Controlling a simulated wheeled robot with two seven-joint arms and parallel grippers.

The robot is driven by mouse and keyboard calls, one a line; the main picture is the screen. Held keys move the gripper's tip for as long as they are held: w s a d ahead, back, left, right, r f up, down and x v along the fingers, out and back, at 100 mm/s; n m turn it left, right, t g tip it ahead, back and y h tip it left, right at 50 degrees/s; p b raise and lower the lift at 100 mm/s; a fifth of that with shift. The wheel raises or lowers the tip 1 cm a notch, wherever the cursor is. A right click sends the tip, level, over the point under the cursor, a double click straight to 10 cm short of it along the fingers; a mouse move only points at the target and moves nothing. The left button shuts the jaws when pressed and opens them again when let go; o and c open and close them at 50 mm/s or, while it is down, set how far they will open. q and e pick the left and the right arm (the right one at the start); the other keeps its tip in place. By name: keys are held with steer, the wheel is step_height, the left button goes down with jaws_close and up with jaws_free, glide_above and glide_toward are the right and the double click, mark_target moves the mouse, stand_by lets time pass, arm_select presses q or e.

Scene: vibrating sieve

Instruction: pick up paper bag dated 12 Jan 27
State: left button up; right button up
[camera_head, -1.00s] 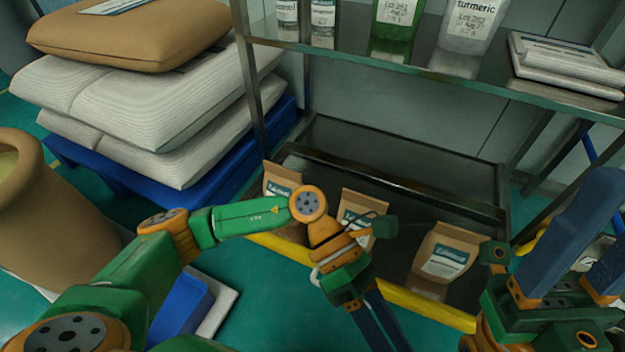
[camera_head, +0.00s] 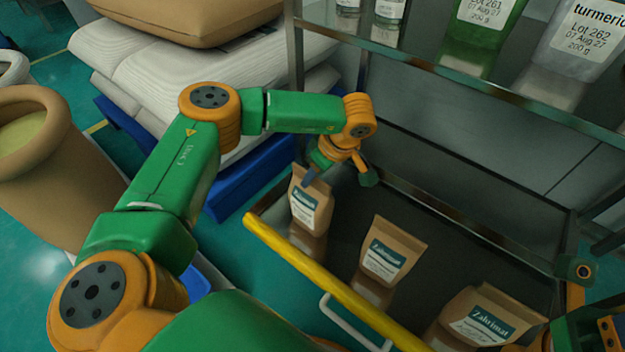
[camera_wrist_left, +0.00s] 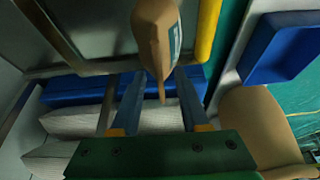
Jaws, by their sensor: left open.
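Three brown paper bags with teal-and-white labels stand on the bottom shelf in the head view: a left bag (camera_head: 307,212), a middle bag (camera_head: 388,252) and a right bag (camera_head: 484,322). The dates on their labels are too small to read. My left gripper (camera_head: 312,178) is open at the top of the left bag. In the left wrist view a bag (camera_wrist_left: 155,35) has its narrow top edge between the two open fingers (camera_wrist_left: 158,78). I cannot tell whether either finger touches it. Only a part of my right arm shows at the lower right; its fingers are out of view.
A yellow bar (camera_head: 325,280) runs along the bottom shelf's front. The upper shelf edge (camera_head: 440,70), with jars and pouches, overhangs the back. White sacks (camera_head: 165,90) lie on a blue pallet (camera_head: 235,185) at the left, near an open brown sack (camera_head: 75,160).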

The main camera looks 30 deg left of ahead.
arm_select(q)
steer(key=shift+a+f, duration=0.25)
steer(key=shift+f, duration=0.45)
steer(key=shift+f, duration=0.25)
jaws_close()
stand_by(1.3)
